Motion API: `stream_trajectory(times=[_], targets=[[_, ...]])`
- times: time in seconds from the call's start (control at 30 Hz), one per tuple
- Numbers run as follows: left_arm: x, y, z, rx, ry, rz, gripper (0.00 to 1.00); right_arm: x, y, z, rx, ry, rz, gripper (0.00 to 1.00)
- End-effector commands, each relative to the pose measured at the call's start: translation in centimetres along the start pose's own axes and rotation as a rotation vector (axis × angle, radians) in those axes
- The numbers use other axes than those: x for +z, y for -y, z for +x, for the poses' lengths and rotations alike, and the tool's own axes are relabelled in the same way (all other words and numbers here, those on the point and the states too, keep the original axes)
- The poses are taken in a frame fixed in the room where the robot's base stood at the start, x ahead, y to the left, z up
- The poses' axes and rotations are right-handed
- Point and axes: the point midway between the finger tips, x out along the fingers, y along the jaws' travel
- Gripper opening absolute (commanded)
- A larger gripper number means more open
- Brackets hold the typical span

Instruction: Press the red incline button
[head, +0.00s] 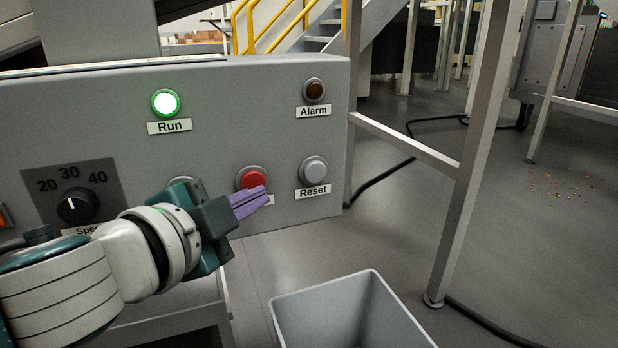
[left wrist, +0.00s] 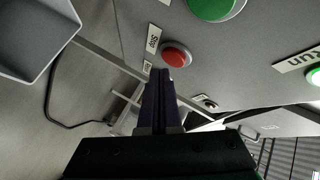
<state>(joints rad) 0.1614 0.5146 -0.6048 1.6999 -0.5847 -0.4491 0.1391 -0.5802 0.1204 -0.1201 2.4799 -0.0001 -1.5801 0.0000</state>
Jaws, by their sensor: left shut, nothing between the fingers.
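A round red button (head: 251,178) with a grey collar sits on the grey control panel (head: 240,110), low and right of centre. It also shows in the left wrist view (left wrist: 175,56), just beyond the fingertips. My left gripper (head: 262,196) is shut and empty, its purple fingers in front of the panel by the red button's lower edge. In the left wrist view the fingertips (left wrist: 160,74) lie beside the button; I cannot tell whether they touch the panel. The gripper hides most of the label under the red button. My right gripper is out of view.
The panel also has a lit green Run light (head: 166,102), a dark Alarm lamp (head: 314,90), a grey Reset button (head: 313,170) and a speed knob (head: 77,206). A green button (left wrist: 214,6) is near the red one. A grey bin (head: 345,310) stands below.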

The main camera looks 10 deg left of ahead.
Motion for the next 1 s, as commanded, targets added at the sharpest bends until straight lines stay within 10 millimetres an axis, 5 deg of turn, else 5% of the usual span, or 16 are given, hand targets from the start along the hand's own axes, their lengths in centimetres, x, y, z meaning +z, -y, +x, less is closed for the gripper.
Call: stream_trajectory(times=[1.0], targets=[[0.54, 0.55, 0.75, 0.000, 0.000, 0.000, 0.00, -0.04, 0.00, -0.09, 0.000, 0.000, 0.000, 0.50]])
